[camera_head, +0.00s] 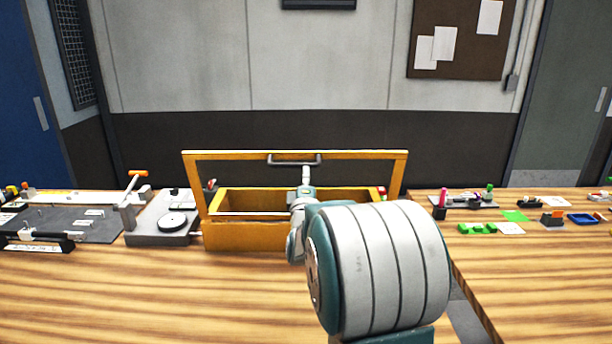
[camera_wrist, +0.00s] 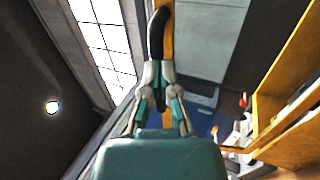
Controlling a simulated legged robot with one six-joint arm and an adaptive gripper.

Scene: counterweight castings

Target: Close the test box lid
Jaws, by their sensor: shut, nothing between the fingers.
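The test box (camera_head: 235,238) is a yellow box on the wooden bench, its top open. Its lid (camera_head: 196,178) is a yellow frame with a see-through middle, standing roughly upright above the box. A grey bar handle (camera_head: 275,161) sits on the lid's top edge. My gripper (camera_head: 306,177) is over the box, just below the handle in the picture; my arm hides part of the box front. In the wrist view my gripper (camera_wrist: 159,78) is shut and empty. The dark handle (camera_wrist: 156,32) and lid edge (camera_wrist: 168,38) are just beyond its fingertips; contact cannot be told.
A grey device with a round dial (camera_head: 171,221) stands just left of the box. An orange-topped lever (camera_head: 137,174) is farther left. Small green, blue and orange parts lie on the right bench (camera_head: 565,255). The bench front left of my arm is clear.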

